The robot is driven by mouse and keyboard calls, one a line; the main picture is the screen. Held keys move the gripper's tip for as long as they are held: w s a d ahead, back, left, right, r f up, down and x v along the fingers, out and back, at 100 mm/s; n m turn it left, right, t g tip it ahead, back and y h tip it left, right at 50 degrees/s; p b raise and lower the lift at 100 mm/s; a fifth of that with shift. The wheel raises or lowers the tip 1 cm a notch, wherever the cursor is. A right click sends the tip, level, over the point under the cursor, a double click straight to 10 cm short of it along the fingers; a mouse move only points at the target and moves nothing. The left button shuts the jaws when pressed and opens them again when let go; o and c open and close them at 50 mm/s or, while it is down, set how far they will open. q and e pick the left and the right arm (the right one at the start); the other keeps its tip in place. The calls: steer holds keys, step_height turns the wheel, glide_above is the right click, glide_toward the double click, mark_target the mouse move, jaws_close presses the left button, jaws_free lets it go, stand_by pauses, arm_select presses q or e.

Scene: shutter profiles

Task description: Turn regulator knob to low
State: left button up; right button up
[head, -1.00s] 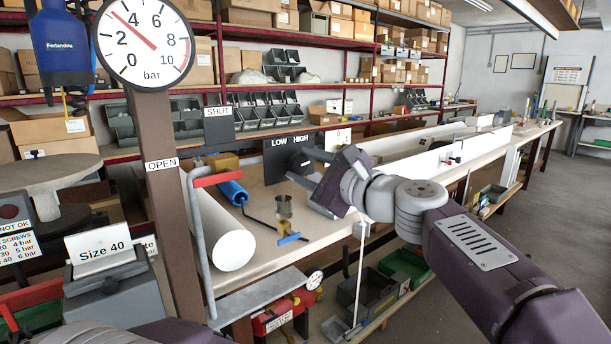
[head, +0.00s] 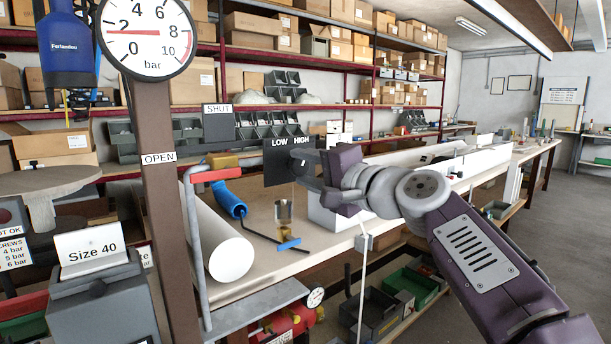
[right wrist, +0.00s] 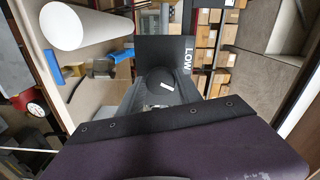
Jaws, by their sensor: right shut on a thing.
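The black regulator knob (right wrist: 154,83) sits on a dark panel (right wrist: 150,48) marked LOW and HIGH, above the bench. In the head view the panel (head: 275,168) shows, while the knob is mostly hidden by my right gripper (head: 310,184). The right gripper is shut on the knob. In the right wrist view the fingers reach to the knob, and a short white mark (right wrist: 167,86) shows on its face. The round pressure gauge (head: 147,45) stands on a brown post; its red needle points left, near 2 bar. My left gripper is out of view.
A white roll (head: 228,255) and a blue-handled pipe (head: 232,198) lie left of the panel. A grey upright bar with a red grip (head: 212,174) stands in front. A Size 40 sign (head: 92,250) stands lower left. Open floor (head: 565,260) lies at right.

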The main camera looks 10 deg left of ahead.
steer(key=n+b, duration=0.1)
steer(key=n, duration=0.4)
steer(key=shift+f, duration=0.2)
steer(key=shift+n+b, duration=0.3)
steer(key=o, duration=1.3)
steer(key=shift+o, duration=0.2)
